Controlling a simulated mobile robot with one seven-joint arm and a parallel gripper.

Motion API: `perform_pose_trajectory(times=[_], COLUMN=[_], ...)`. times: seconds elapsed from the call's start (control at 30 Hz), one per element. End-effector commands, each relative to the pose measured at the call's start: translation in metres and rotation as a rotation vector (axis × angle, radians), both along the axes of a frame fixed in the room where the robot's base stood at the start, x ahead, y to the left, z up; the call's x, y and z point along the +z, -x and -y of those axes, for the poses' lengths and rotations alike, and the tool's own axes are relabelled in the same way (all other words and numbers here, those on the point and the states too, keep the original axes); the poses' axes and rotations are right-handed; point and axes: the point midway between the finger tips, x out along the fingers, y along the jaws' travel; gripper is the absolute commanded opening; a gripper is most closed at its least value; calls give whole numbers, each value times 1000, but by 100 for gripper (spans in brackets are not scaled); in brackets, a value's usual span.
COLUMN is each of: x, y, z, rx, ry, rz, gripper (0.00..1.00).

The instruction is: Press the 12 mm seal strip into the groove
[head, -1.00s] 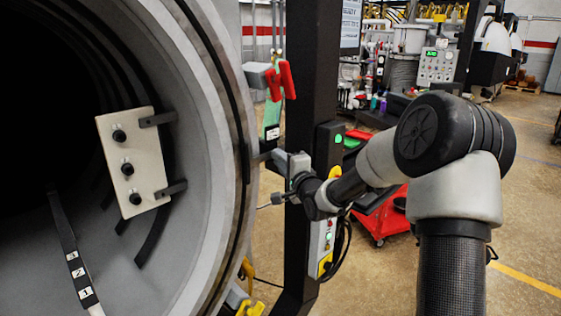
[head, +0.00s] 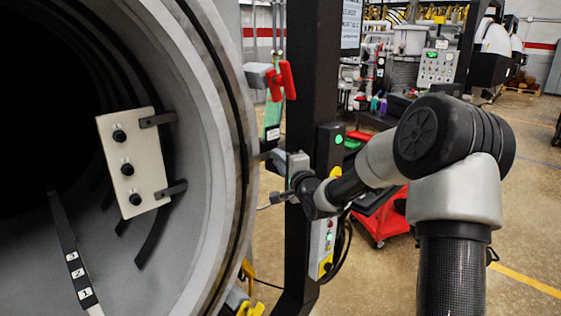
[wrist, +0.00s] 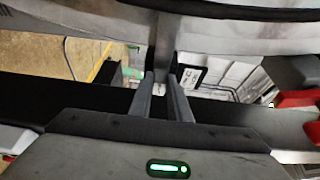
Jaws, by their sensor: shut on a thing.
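The open round furnace mouth has a metal flange (head: 239,110) with a dark seal line (head: 232,70) along it. My gripper reaches to the flange's right edge from the right. In the wrist view my gripper (wrist: 166,78) has its two fingers close together on a grey upright piece (wrist: 165,52), which runs up towards the flange with the dark band (wrist: 240,12). I cannot tell whether the strip lies in the groove there; the contact is small and partly hidden.
A pale plate (head: 133,163) with black knobs is mounted inside the chamber. A red-handled clamp (head: 281,80) stands above my gripper. A black post (head: 306,90) stands close behind it. A red cart (head: 378,217) is on the floor behind the arm.

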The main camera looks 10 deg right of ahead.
Motion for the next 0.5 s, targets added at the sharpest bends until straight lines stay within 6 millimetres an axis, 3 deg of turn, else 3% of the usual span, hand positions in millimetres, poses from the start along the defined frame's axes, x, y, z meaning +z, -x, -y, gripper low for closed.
perform_pose_trajectory(times=[0.3, 0.33, 0.43, 0.5], x=[0, 0, 0, 0], y=[-4, -4, -4, -4], z=[-3, -3, -3, -3], rx=[0, 0, 0, 0], ry=[0, 0, 0, 0], rz=[1, 1, 1, 0], gripper=[0, 20, 37, 38])
